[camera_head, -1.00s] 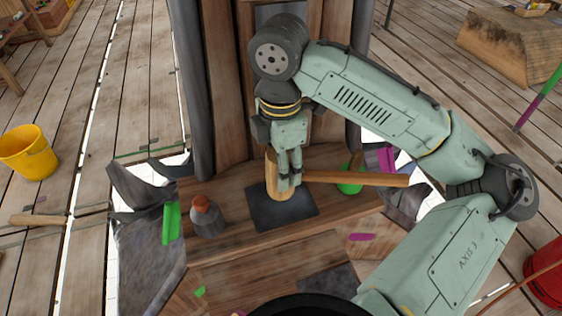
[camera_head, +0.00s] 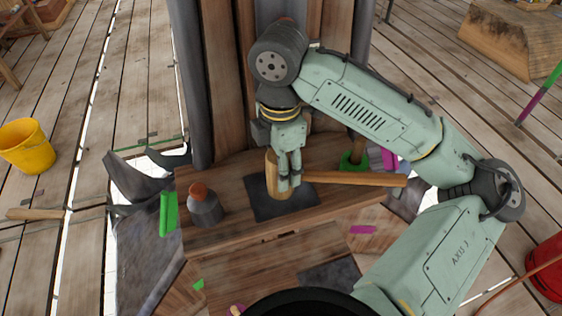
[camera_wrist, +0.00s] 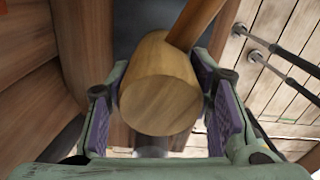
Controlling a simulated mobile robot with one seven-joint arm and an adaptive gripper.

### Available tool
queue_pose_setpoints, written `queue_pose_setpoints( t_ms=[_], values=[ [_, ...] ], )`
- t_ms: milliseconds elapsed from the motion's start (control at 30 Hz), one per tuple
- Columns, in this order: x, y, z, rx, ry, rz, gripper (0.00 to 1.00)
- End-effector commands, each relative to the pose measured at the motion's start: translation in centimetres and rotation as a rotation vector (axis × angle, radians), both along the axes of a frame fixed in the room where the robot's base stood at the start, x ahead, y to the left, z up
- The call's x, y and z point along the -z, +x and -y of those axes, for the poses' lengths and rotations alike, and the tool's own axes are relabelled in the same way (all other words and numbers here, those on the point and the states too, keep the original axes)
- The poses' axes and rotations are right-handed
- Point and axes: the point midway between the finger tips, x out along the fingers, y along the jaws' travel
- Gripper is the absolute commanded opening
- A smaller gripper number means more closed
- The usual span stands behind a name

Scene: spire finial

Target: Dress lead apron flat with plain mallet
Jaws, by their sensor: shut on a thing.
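My gripper (camera_head: 290,183) is shut on the plain mallet, a pale wooden tool with a round head (camera_head: 272,178). Its handle (camera_head: 355,179) points right. In the wrist view the mallet head (camera_wrist: 160,90) is between my purple-padded fingers, end face toward the camera. A dark grey square sheet, seemingly the lead apron (camera_head: 262,207), lies on the wooden ledge (camera_head: 235,228) in front of the column. The mallet head is upright over this sheet and hides part of it. I cannot tell whether the two touch.
A dark pot with an orange top (camera_head: 204,207) stands left on the ledge. A green-based tool (camera_head: 352,162) stands right, behind the mallet handle. A second dark sheet (camera_head: 328,275) lies lower in front. Dark posts (camera_head: 192,100) rise behind. A yellow bucket (camera_head: 27,147) stands far left.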

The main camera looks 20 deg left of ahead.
Motion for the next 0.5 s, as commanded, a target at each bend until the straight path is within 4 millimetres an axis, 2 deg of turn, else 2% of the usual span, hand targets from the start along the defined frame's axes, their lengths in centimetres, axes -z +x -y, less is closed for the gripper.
queue_pose_setpoints(
  t_ms=[367,500],
  values=[
    [-0.3,0.0,0.0,0.001,0.001,0.001,0.09],
    [-1.4,0.0,0.0,0.0,0.001,0.001,0.09]
  ],
)
